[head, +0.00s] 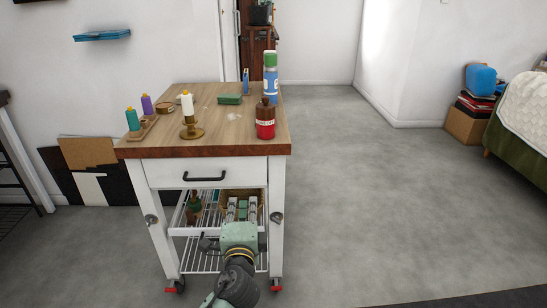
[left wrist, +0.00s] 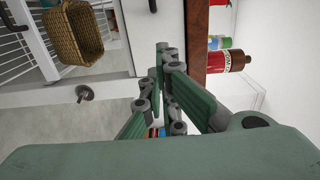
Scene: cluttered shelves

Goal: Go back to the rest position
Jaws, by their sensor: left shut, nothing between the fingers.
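My left gripper (head: 243,204) is in front of the white kitchen cart (head: 158,172), at the height of its upper wire shelf, below the drawer. In the left wrist view its green fingers (left wrist: 163,50) are shut with nothing between them. A wicker basket (left wrist: 72,33) sits on the shelf at the upper left of that view. In the head view the gripper partly hides the basket. I cannot tell from the head view how far the fingers reach into the shelf. My right gripper is in neither view.
Dark panels lean on the left wall. Grey floor (head: 360,190) is clear to the right.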

